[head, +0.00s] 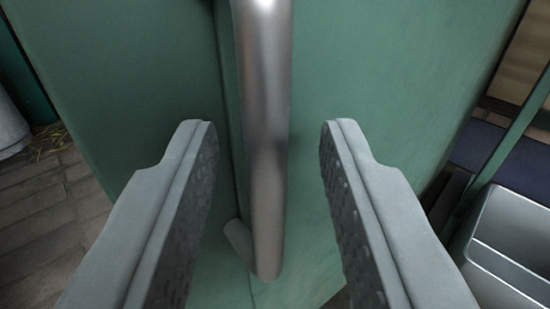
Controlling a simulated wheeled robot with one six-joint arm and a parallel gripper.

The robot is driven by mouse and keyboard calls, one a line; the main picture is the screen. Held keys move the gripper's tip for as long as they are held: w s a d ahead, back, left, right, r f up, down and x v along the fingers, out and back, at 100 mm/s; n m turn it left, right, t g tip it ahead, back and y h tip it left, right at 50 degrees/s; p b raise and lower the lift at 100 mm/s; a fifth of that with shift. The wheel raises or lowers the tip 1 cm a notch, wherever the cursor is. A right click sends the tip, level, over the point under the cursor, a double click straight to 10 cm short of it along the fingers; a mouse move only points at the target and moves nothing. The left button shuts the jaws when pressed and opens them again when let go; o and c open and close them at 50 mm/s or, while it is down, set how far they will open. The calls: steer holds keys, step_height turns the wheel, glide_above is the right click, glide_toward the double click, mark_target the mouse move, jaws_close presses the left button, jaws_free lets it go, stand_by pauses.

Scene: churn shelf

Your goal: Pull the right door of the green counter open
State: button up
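The green counter (130,80) fills the middle of the head view, with a vertical seam between its two door panels. The right door (390,80) is the panel to the right of the seam and looks closed. A vertical metal bar handle (265,130) stands beside the seam, with its lower end and mount low in the picture. My gripper (267,145) is open, with one finger left of the handle and one right of it. There is a gap on each side, and I see no contact. The handle's top is out of view.
A grey metal basin (510,245) stands at the lower right, beside a green post (510,140). A pale rounded object (10,125) is at the left edge. Brown plank flooring (45,215) shows free at the lower left.

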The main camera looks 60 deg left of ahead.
steer(key=v, duration=1.7)
steer(key=shift+d+f, duration=0.1)
steer(key=shift+d, duration=0.05)
